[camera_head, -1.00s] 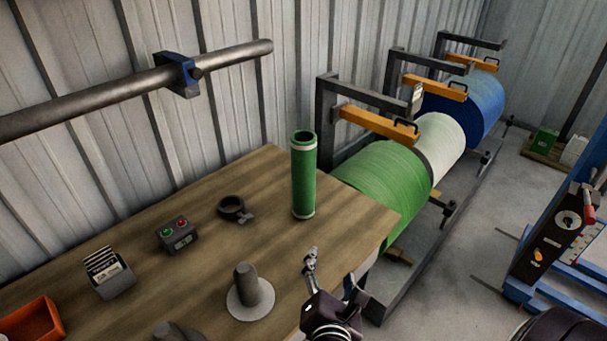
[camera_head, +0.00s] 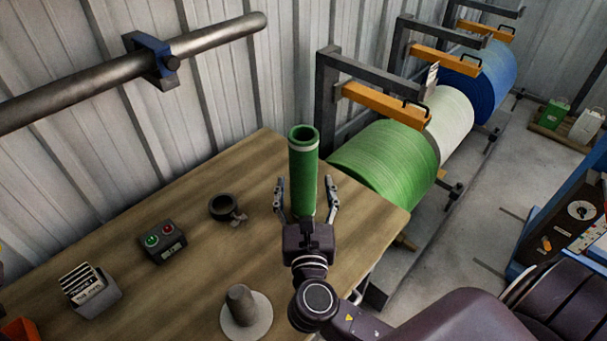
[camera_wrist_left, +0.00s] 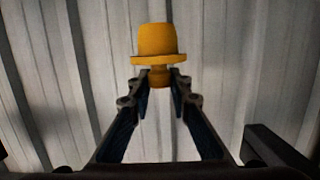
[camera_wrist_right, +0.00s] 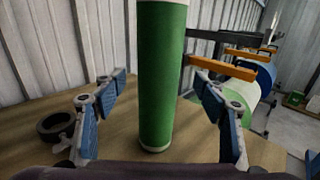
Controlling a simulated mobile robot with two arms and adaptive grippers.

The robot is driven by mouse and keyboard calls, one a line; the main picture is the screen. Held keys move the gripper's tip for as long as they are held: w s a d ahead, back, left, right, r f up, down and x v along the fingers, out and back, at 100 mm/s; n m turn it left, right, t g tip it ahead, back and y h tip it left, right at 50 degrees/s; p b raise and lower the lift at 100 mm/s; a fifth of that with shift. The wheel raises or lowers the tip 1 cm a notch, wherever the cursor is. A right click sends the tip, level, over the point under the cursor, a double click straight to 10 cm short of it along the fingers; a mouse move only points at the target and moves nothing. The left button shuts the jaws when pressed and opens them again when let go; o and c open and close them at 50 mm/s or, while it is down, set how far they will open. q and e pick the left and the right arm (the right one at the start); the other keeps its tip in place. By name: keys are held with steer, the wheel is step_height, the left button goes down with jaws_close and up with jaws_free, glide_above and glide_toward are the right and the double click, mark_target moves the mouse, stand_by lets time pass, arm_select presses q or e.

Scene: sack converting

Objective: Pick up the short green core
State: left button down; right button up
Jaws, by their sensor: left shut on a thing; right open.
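The short green core (camera_head: 303,165) stands upright on the wooden table near its right end, with pale bands near its ends. My right gripper (camera_head: 306,188) is open, with one finger on each side of the core. In the right wrist view the core (camera_wrist_right: 162,85) rises between the open fingers, with a gap on both sides. My left gripper (camera_wrist_left: 160,75) shows only in the left wrist view. It is shut on a yellow flanged plug (camera_wrist_left: 158,45), held up before the corrugated wall.
A dark ring clamp (camera_head: 224,208), a button box (camera_head: 163,242), a card holder (camera_head: 92,290) and a grey post on a round base (camera_head: 246,315) stand on the table (camera_head: 200,285). Green, white and blue rolls (camera_head: 385,160) lie beyond its right end.

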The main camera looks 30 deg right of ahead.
steer(key=x, duration=0.2)
steer(key=p+x, duration=0.1)
steer(key=x, duration=0.2)
steer(key=shift+a+r, duration=0.15)
steer(key=shift+r, duration=0.05)
steer(key=shift+w+f, duration=0.15)
steer(key=shift+w, duration=0.05)
steer(key=shift+s, duration=0.1)
steer(key=shift+c, duration=1.1)
steer(key=c, duration=1.2)
steer(key=shift+c, duration=0.8)
steer(key=shift+r, duration=0.25)
